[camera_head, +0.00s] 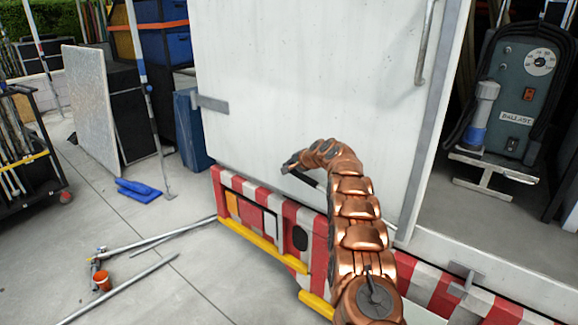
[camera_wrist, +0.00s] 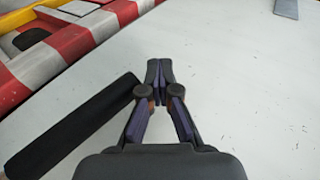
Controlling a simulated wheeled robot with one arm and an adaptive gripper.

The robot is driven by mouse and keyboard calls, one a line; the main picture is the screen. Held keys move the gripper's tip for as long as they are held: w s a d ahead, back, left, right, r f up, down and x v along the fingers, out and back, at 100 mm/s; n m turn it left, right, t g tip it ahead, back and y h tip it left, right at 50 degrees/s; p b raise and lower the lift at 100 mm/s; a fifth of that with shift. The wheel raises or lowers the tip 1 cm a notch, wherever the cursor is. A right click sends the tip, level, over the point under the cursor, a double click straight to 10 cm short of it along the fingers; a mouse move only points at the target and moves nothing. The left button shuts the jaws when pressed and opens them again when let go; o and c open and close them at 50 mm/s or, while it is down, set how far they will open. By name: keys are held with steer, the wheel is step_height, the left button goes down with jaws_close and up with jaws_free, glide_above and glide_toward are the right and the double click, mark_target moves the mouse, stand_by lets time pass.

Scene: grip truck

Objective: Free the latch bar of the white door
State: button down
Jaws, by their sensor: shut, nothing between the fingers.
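The white door (camera_head: 290,70) fills the middle of the head view and appears closed; it also spans the wrist view (camera_wrist: 240,110). A dark bar (camera_wrist: 70,128) runs slantwise across its lower part, apparently the latch bar; it shows partly beside my arm in the head view (camera_head: 314,184). My gripper (camera_head: 287,168) is at the bar's left end, in front of the door. In the wrist view its fingertips (camera_wrist: 160,66) are together and empty, just past the bar's end. Whether they touch the bar is unclear. My arm hides the bar's right part.
A grey upright handle (camera_head: 424,42) is near the door's right edge, and a hinge plate (camera_head: 212,104) at its left. Below is a red-white striped bumper (camera_head: 262,222) with a yellow step.

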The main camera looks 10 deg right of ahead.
step_height(320, 180, up, 14)
steer(key=s+a+p, duration=0.1)
steer(key=a, duration=0.1)
steer(key=shift+s+f, duration=0.2)
steer(key=shift+s, duration=0.05)
steer(key=shift+a, duration=0.15)
stand_by(0.4)
steer(key=s+a+r+n+g+h, duration=0.1)
steer(key=s+a+n+g, duration=0.25)
steer(key=s, duration=1.35)
steer(key=s+a+r+n+g+h, duration=0.1)
steer(key=s+a+n+g, duration=0.2)
steer(key=s, duration=1.5)
steer(key=s+d+f+n+g+h, duration=0.1)
steer(key=s+d+f, duration=0.1)
steer(key=s, duration=1.1)
steer(key=s+d+f+n+g+h, duration=0.1)
steer(key=s+d+f+n+g, duration=0.1)
steer(key=s, duration=1.1)
steer(key=s+d+f+n+g+h, duration=0.1)
steer(key=s+f, duration=0.5)
steer(key=s, duration=0.8)
steer(key=d+g, duration=0.1)
steer(key=d, duration=0.1)
steer(key=shift+d+n, duration=0.3)
steer(key=shift+n, duration=0.05)
steer(key=shift+g, duration=0.25)
